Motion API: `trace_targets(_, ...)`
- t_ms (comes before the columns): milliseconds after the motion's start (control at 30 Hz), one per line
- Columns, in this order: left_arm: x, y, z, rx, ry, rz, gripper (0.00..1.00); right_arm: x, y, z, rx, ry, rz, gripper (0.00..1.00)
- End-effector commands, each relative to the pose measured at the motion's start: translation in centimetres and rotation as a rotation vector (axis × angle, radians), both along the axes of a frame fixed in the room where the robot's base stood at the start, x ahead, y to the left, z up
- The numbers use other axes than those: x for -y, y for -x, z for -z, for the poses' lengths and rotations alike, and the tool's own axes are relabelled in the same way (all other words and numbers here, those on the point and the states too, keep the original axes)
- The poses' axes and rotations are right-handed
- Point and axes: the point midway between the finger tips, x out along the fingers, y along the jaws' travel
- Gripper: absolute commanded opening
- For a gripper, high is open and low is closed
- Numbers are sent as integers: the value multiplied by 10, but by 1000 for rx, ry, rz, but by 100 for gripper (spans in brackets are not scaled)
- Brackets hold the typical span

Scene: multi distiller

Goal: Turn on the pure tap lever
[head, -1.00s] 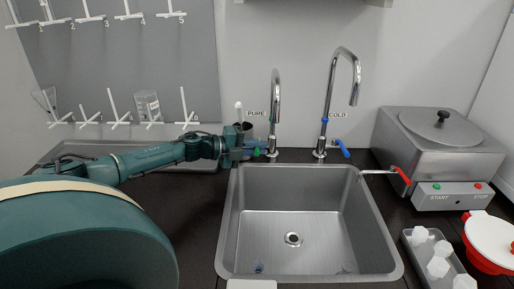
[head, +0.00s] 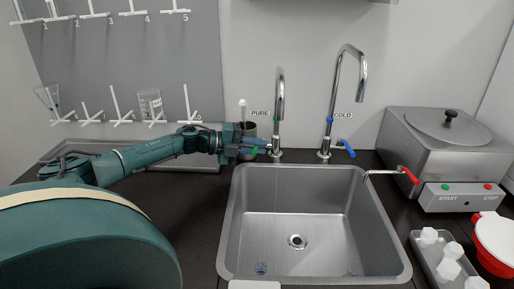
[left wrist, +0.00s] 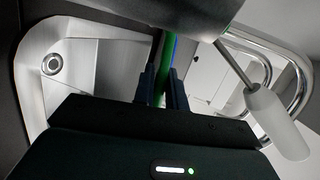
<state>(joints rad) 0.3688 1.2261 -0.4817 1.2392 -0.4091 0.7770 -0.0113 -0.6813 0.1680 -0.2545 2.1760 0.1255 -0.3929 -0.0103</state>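The PURE tap (head: 279,105) is the shorter chrome spout behind the sink, with a green band on its post. Its green lever (head: 255,150) points left from the base, partly hidden by my left gripper (head: 256,146). In the left wrist view the green lever (left wrist: 159,75) runs between the two dark blue fingers of my left gripper (left wrist: 161,88). The finger gap is narrow, about the lever's width, and the fingers look shut on it. My right gripper is not in view.
The COLD tap (head: 331,105) with a blue lever (head: 347,148) stands to the right. The steel sink (head: 235,230) lies in front. A steel bath (head: 445,150) with a red-handled outlet is at right.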

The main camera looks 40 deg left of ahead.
Motion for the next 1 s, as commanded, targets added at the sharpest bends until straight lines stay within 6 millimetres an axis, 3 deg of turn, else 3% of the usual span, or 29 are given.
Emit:
trace_targets(200, 0, 0, 0, 0, 1, 0, 32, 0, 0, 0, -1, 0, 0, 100)
trace_targets(567, -3, 4, 0, -2, 1, -1, 33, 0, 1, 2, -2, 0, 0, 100)
trace_targets(1000, -36, 49, -12, -9, -2, -1, 33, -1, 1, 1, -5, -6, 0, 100)
